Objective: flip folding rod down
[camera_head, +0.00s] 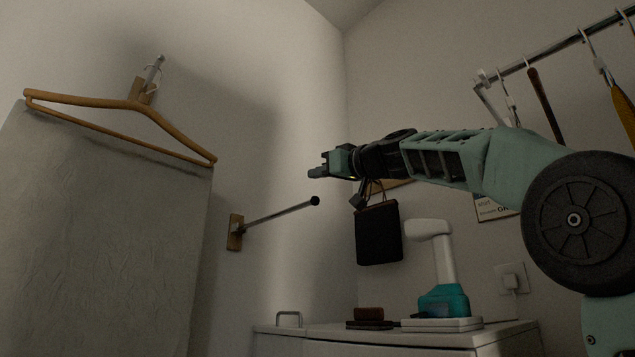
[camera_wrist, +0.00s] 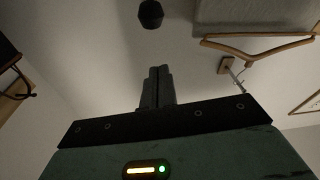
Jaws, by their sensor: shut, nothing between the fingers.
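The folding rod (camera_head: 278,213) is a thin metal rod with a dark round knob at its free end, mounted on a wooden wall plate (camera_head: 235,232). It sticks out from the wall, sloping slightly up to the right. In the wrist view the dark knob (camera_wrist: 151,14) shows at the top, just beyond the fingertips. My gripper (camera_head: 314,174) is shut and empty, a little above the knob and apart from it. It also shows in the wrist view (camera_wrist: 160,72), with its fingers together.
A wooden hanger (camera_head: 125,103) with a pale cloth (camera_head: 95,230) hangs on a wall hook at the left. A dark bag (camera_head: 379,235) hangs behind my arm. A white cabinet (camera_head: 330,343) below holds a teal-based device (camera_head: 443,300). A hanging rail (camera_head: 545,52) is at upper right.

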